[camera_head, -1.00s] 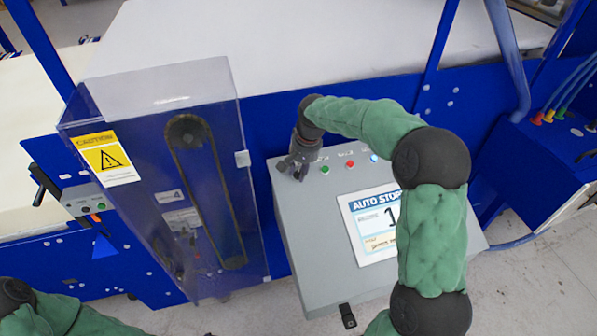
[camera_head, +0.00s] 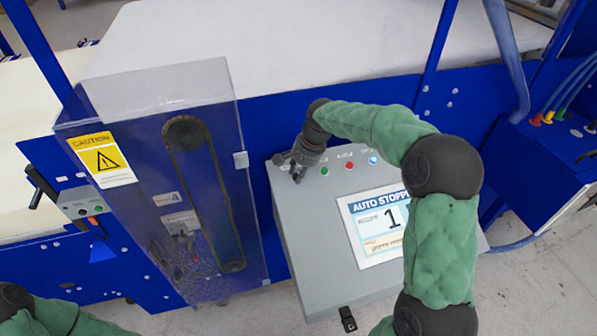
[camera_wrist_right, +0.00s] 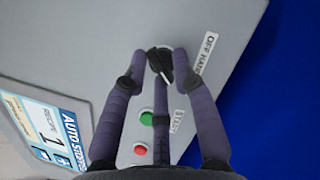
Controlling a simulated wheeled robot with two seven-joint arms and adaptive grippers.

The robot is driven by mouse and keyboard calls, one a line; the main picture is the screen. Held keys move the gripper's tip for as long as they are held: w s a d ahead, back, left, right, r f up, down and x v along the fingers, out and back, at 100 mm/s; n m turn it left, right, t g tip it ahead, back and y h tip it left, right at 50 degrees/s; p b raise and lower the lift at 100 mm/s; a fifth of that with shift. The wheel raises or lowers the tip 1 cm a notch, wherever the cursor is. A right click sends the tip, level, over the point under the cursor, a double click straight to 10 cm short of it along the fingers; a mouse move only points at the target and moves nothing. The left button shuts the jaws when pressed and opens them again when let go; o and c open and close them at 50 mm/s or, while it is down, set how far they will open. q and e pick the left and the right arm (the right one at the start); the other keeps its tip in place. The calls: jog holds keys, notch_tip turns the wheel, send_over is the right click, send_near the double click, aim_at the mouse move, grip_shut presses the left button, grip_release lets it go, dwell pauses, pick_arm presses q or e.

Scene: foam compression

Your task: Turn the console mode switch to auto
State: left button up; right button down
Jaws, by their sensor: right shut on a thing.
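The grey console (camera_head: 315,255) has a mode switch at the upper left of its sloped face. In the right wrist view the switch is a black knob (camera_wrist_right: 160,62) with a label reading "OFF HAN..." (camera_wrist_right: 204,55) beside it; the rest of the label is hidden. My right gripper (camera_head: 285,165) is at that corner of the console, and in the wrist view its fingers (camera_wrist_right: 164,68) are shut around the knob. In the head view the gripper hides the knob. My left arm shows only at the lower left; its gripper is out of view.
Green (camera_head: 325,171), red (camera_head: 349,165) and blue-white (camera_head: 373,160) buttons sit right of the switch. A screen (camera_head: 378,228) reads "AUTO STOPPED". A clear guard (camera_head: 215,90) over a belt stands left of the console. A blue frame lies behind.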

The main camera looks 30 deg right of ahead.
jog(key=shift+s+f, duration=0.1)
jog(key=shift+s, duration=0.05)
jog(key=c, duration=1.3)
grip_release()
jog(key=shift+o, duration=0.5)
jog(key=shift+s+d, duration=0.1)
jog(key=shift+d, duration=0.05)
jog(key=shift+r, duration=0.65)
jog(key=v, duration=1)
jog(key=shift+s+r, duration=0.2)
jog(key=shift+r, duration=0.15)
jog(key=shift+d, duration=0.1)
